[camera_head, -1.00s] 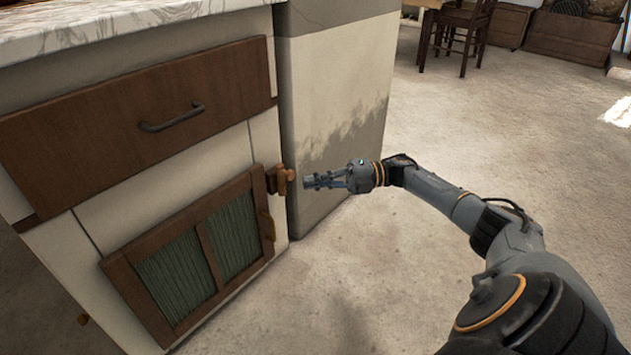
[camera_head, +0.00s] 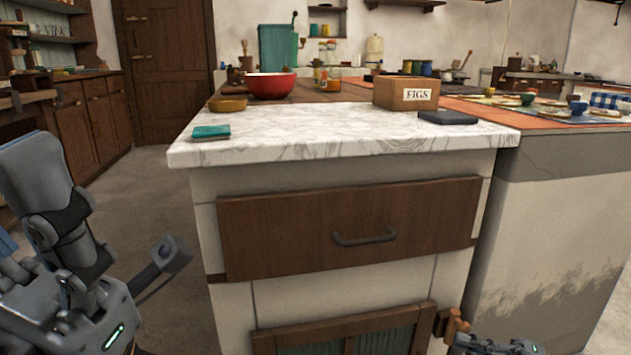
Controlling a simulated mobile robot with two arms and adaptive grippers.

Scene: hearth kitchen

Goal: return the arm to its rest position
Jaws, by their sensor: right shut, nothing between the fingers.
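My right gripper (camera_head: 464,341) shows at the bottom edge of the head view, just right of the wooden latch (camera_head: 452,325) on the cabinet's corner. It is shut and empty; its lower part and the rest of the right arm are cut off by the frame. I cannot tell if it touches the latch. My left arm (camera_head: 60,215) is folded at the lower left, beside the cabinet. A grey part with a square end (camera_head: 170,252) sticks out from it. I cannot tell whether the left gripper is open or shut.
The cabinet with a marble top (camera_head: 330,145) and brown drawer (camera_head: 350,225) stands ahead. On top are a figs box (camera_head: 405,93), a teal item (camera_head: 211,131), a dark flat item (camera_head: 447,117) and a red bowl (camera_head: 271,86). Floor (camera_head: 150,185) shows between my left arm and the cabinet.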

